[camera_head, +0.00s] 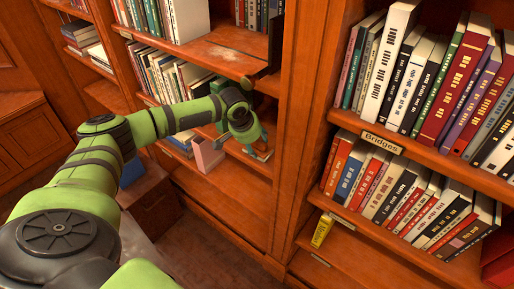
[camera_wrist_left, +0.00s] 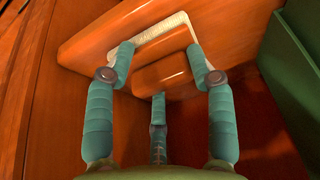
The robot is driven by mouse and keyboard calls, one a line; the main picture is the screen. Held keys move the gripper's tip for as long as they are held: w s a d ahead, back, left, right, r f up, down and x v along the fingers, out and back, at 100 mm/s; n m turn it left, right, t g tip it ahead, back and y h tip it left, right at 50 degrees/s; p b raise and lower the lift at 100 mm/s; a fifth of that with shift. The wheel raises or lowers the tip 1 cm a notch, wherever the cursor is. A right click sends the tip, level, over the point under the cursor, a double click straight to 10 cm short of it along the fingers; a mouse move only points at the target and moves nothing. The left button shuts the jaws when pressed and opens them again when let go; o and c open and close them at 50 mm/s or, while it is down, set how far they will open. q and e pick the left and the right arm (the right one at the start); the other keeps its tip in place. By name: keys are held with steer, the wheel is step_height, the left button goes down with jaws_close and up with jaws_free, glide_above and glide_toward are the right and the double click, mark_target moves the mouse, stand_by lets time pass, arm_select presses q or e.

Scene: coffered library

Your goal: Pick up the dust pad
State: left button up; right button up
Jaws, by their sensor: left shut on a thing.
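In the left wrist view, the dust pad (camera_wrist_left: 160,74) shows as an orange-brown block with a pale, fuzzy edge along its far side. My left gripper (camera_wrist_left: 160,66) is shut on it, with a finger on each side and a third finger below. In the head view, my green left arm reaches to the bookcase, and the left gripper (camera_head: 262,149) is small there, in front of a lower shelf. The pad is too small and covered to make out clearly in that view. My right gripper is not in view.
A pinkish upright block (camera_head: 207,156) stands left of the gripper on the lower shelf. Books (camera_head: 170,75) fill the shelf behind my arm. A wooden upright (camera_head: 298,120) stands to the right, beside another bookcase with rows of books (camera_head: 410,195). The shelf below the gripper looks bare.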

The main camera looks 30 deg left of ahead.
mark_target(255, 143)
arm_select(q)
steer(key=shift+s, duration=0.1)
steer(key=shift+r, duration=0.25)
steer(key=v, duration=0.2)
steer(key=shift+r+b, duration=0.3)
steer(key=shift+r, duration=0.1)
steer(key=s, duration=0.5)
steer(key=s+a+b, duration=0.1)
steer(key=s, duration=0.5)
steer(key=s+b, duration=0.1)
steer(key=s, duration=0.5)
steer(key=shift+a+r, duration=0.1)
steer(key=shift+a, duration=0.05)
steer(key=o, duration=0.3)
steer(key=shift+c, duration=0.8)
